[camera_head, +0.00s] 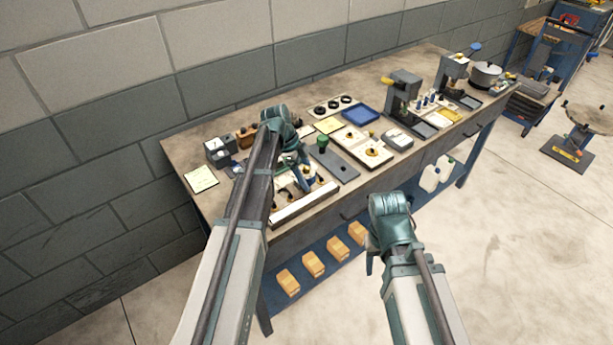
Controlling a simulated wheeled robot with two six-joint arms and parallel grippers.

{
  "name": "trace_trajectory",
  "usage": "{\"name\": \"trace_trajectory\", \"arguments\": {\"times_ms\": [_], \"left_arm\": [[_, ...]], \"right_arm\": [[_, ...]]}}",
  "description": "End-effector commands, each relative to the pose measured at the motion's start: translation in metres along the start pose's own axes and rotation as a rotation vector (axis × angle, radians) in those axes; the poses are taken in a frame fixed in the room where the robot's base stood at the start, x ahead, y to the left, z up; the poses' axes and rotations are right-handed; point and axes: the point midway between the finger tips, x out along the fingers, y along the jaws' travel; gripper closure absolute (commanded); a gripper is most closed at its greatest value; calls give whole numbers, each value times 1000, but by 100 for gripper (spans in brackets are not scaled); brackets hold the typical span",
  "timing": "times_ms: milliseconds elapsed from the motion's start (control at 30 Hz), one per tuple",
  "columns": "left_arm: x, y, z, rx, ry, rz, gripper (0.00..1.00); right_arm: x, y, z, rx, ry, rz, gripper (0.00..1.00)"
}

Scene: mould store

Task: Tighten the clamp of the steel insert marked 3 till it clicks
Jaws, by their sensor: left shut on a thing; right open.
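The number 3 and the separate steel inserts and clamps are too small to make out. My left gripper (305,184) reaches down over this fixture from the left. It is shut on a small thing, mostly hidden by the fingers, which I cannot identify. My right gripper (371,258) is open and empty, low in front of the bench and clear of it.
The bench (345,196) also holds a grey plate (334,164) with a green knob, a pale board (360,147), a blue tray (360,113), two grey presses (403,90) (452,70) and a pot (485,75). Several wooden blocks (313,264) lie on the shelf below.

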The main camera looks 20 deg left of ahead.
Motion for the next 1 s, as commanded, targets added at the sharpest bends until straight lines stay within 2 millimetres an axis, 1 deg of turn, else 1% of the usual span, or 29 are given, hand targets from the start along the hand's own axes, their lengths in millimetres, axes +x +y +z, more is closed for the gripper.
{"name": "trace_trajectory", "arguments": {"times_ms": [167,400,633,800,1000], "left_arm": [[1,1,0,1,-2,3,95],[1,1,0,127,-2,56,95],[1,2,0,132,-2,58,95],[1,0,0,237,-2,102,95],[1,2,0,259,-1,111,95]], "right_arm": [[0,0,0,0,0,0,50],[1,0,0,0,0,0,50],[1,0,0,0,0,0,50],[1,0,0,0,0,0,50],[1,0,0,0,0,0,50]]}}
